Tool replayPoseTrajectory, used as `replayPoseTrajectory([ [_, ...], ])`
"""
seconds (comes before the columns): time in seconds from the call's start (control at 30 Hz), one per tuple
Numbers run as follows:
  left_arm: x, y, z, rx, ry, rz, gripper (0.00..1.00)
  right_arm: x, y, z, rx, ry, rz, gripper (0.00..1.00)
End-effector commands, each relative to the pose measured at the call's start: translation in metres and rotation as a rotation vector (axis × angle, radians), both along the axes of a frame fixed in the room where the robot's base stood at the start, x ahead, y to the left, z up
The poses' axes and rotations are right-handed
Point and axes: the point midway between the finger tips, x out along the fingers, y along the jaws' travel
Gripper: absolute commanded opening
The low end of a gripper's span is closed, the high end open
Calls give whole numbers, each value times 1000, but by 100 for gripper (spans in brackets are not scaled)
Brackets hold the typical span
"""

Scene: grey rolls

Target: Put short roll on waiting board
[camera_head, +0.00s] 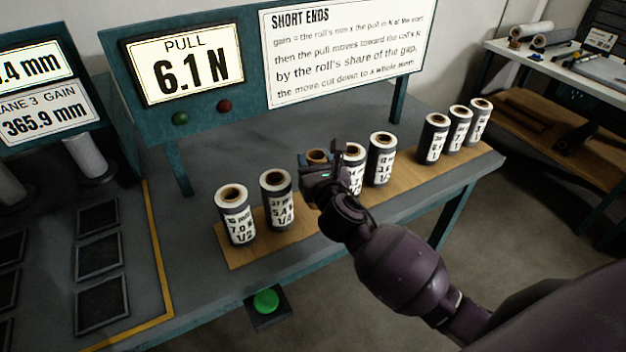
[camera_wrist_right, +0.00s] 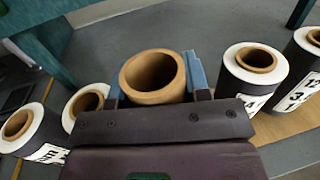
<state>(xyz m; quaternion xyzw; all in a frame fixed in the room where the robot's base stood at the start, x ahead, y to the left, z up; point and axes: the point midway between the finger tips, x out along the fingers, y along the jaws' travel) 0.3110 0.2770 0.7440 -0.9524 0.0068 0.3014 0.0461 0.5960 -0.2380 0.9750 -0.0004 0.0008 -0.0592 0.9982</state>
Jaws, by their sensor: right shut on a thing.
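My right gripper (camera_head: 317,172) is shut on a roll with a brown core (camera_head: 317,156), in the row of rolls on the wooden board (camera_head: 405,190). In the wrist view, the held roll (camera_wrist_right: 152,77) shows as a brown tube between blue-grey fingers (camera_wrist_right: 198,75). Its lower part and any label are hidden, and I cannot tell whether it touches the board. Grey rolls marked 7.0 N (camera_head: 236,216) and 5.4 (camera_head: 277,201) stand upright to its left. Others (camera_head: 381,160) stand to its right. My left gripper is not in view.
A sign reading PULL 6.1 N (camera_head: 184,64) and a SHORT ENDS panel (camera_head: 346,48) stand behind the board. A green button (camera_head: 266,301) is at the table's front. Dark square pads (camera_head: 99,253) lie at left. Three rolls (camera_head: 459,128) stand at the board's right end.

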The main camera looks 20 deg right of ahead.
Motion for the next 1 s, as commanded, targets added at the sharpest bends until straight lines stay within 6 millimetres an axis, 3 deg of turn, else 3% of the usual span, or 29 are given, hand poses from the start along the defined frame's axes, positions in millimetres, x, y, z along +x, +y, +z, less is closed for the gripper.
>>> replayPoseTrajectory([
  [0.2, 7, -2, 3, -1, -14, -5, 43, 0, 0, -12, 0, 1, -1, 17],
  [0.47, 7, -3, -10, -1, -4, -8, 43, 0, 0, -48, 1, 5, -1, 17],
  [0.9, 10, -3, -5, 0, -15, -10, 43, 0, 0, -51, 0, -1, 0, 17],
  [0.93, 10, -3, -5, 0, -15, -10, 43, 0, 0, -51, 0, -1, 0, 45],
  [1.0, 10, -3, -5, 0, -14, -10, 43, 0, 0, -51, 0, -1, 0, 56],
])
